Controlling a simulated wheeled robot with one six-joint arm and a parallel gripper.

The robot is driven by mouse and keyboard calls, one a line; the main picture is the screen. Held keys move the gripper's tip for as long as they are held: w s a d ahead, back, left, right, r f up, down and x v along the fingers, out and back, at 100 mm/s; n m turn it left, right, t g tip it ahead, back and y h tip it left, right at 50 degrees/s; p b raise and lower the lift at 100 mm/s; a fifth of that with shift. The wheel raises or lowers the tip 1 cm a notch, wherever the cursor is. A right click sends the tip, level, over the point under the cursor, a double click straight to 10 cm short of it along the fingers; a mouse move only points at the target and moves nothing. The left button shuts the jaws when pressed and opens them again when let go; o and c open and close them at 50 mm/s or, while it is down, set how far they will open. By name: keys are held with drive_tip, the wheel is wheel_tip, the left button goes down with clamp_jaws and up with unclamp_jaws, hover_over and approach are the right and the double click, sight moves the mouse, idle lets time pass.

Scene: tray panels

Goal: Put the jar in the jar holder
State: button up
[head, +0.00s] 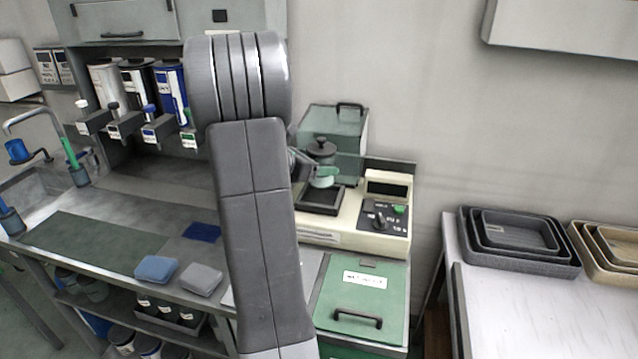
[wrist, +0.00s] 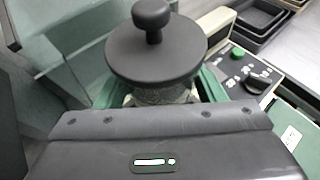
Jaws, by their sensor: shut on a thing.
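The jar (head: 321,148) has a dark lid with a round knob. In the wrist view the jar (wrist: 155,50) stands upright in front of my gripper, its speckled body mostly hidden below the lid. My gripper (head: 318,174) is shut on the jar, partly hidden behind my arm in the head view. Green parts flank the jar in the wrist view; I cannot tell whether they belong to my gripper or to a holder. Below the jar is a dark square plate (head: 319,199) on the cream machine. I cannot clearly make out the jar holder or whether the jar touches the plate.
The cream machine (head: 388,222) has a display, a green button and a knob. A clear greenish box (head: 350,125) with a dark handle stands behind the jar. Stacked grey trays (head: 520,260) lie on the right table. Dispensers (head: 171,88) and folded cloths (head: 156,269) are left.

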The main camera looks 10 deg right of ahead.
sight(318, 181)
drive_tip(key=shift+f, duration=2.55)
drive_tip(key=shift+f, duration=0.2)
drive_tip(key=o, duration=1.3)
drive_tip(key=shift+r, duration=0.15)
drive_tip(key=shift+s+a+r, duration=0.1)
drive_tip(key=shift+a, duration=0.1)
drive_tip(key=v, duration=1.1)
drive_tip(key=shift+s+a+b, duration=0.15)
drive_tip(key=shift+a+b, duration=0.1)
drive_tip(key=shift+b, duration=0.05)
